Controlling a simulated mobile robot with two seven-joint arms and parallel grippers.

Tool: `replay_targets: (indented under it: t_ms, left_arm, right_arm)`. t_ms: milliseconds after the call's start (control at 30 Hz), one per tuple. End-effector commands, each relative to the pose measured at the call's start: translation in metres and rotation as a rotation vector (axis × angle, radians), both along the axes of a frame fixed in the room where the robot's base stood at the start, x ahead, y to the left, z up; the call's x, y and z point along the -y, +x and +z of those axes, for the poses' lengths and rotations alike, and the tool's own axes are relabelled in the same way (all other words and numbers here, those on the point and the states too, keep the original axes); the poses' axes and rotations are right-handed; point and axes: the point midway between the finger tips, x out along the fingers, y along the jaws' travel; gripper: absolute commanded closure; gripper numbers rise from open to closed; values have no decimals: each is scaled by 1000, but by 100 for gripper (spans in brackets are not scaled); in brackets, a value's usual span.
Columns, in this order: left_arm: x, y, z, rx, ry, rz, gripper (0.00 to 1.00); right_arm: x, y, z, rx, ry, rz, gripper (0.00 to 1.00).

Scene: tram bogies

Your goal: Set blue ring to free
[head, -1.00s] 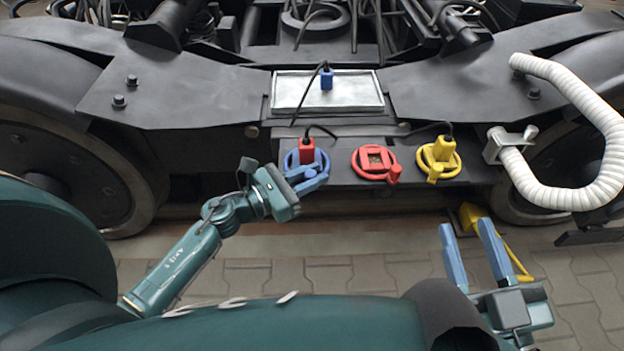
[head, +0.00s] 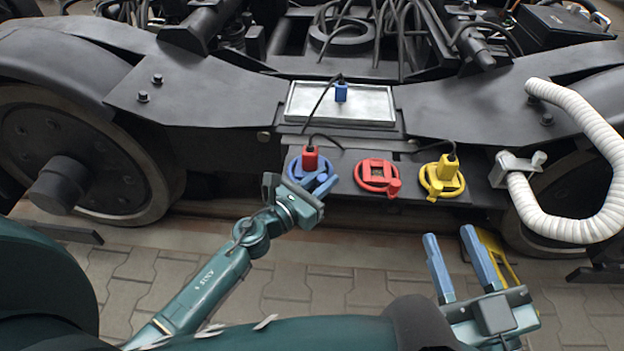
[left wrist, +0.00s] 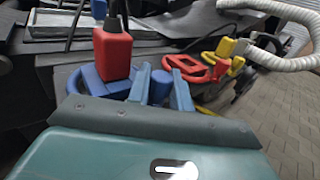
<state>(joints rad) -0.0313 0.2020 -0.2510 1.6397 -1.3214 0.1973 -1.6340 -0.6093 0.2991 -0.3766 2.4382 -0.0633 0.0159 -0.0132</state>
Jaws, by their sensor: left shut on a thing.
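The blue ring (head: 296,171) lies on the dark ledge of the bogie, around the foot of a red plug (head: 310,158). In the left wrist view the blue ring (left wrist: 84,88) has an upright blue knob (left wrist: 160,86). My left gripper (head: 318,186) is at the ring's front right. Its fingers (left wrist: 160,84) are shut on that knob, one on each side. The gripper partly hides the ring, and I see no marking for free. My right gripper (head: 459,264) is open and empty, low in front of the bogie.
To the right are a red ring (head: 377,187) with no cable and a yellow ring (head: 456,186) around a yellow plug (head: 446,166). A blue plug (head: 341,92) stands on a silver plate (head: 300,103). A white hose (head: 585,120) curves at the right. A yellow frame (head: 510,262) is behind my right gripper.

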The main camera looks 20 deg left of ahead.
Motion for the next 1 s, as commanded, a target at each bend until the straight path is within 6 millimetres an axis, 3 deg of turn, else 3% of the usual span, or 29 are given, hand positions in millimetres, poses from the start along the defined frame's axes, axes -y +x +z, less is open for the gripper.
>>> replay_targets:
  t_ms: [567,600,833,1000]
  left_arm:
    - [8,2,0,0,-1,11,100]
    - [8,2,0,0,-1,11,76]
    - [7,2,0,0,0,12,57]
    - [7,2,0,0,0,13,56]
  right_arm:
    - [1,0,-4,-7,-5,-2,64]
    - [1,0,-4,-7,-5,-2,64]
    - [1,0,-3,-6,-5,-3,64]
    - [1,0,-1,-3,-2,-3,64]
